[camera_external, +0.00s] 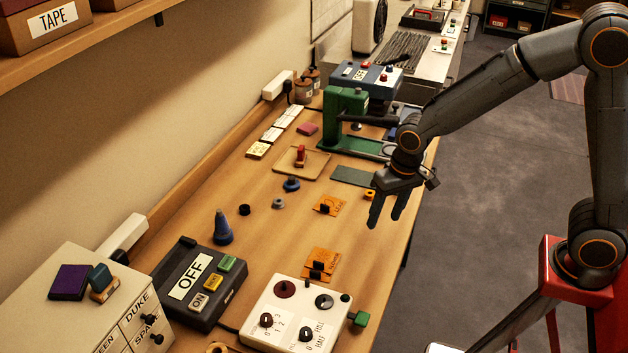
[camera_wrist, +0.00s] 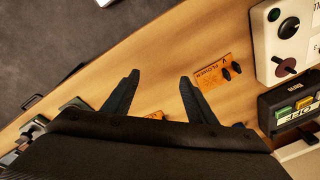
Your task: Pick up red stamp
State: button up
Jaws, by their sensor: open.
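A small red upright piece (camera_external: 300,156), which looks like the red stamp, stands on a tan board (camera_external: 315,168) in the middle of the workbench. My gripper (camera_external: 382,222) is open and empty, pointing down above the bench's right edge, to the right of the red piece and nearer the camera. In the wrist view my gripper (camera_wrist: 159,76) shows two spread dark fingers with bare bench between them. The red piece does not show in the wrist view.
A green press (camera_external: 346,115) stands behind the tan board. Orange cards (camera_external: 318,254) with black pieces lie nearer. A blue cone (camera_external: 222,228), a dark OFF box (camera_external: 212,262) and a white control box (camera_external: 300,290) stand at the front.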

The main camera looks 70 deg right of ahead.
jog(key=w+d+m+b, duration=0.2)
jog(key=w+d+m, duration=0.35)
jog(key=w, duration=0.45)
jog(key=m+t+b, duration=0.2)
jog(key=m+b, duration=0.3)
jog(key=m, duration=1.6)
send_over(302, 148)
jog(key=s, duration=0.2)
jog(key=shift+n+t+y, duration=0.25)
jog(key=shift+t+y, duration=0.05)
jog(key=shift+d+p+x, duration=0.1)
jog(key=shift+p+x, duration=0.4)
jog(key=shift+x, duration=1.25)
jog(key=shift+d+p+x, duration=0.15)
jog(key=shift+p+x, duration=0.3)
jog(key=shift+x, duration=1.35)
jog(key=shift+s+f, duration=0.1)
jog(key=shift+s, duration=0.1)
jog(key=c, duration=0.7)
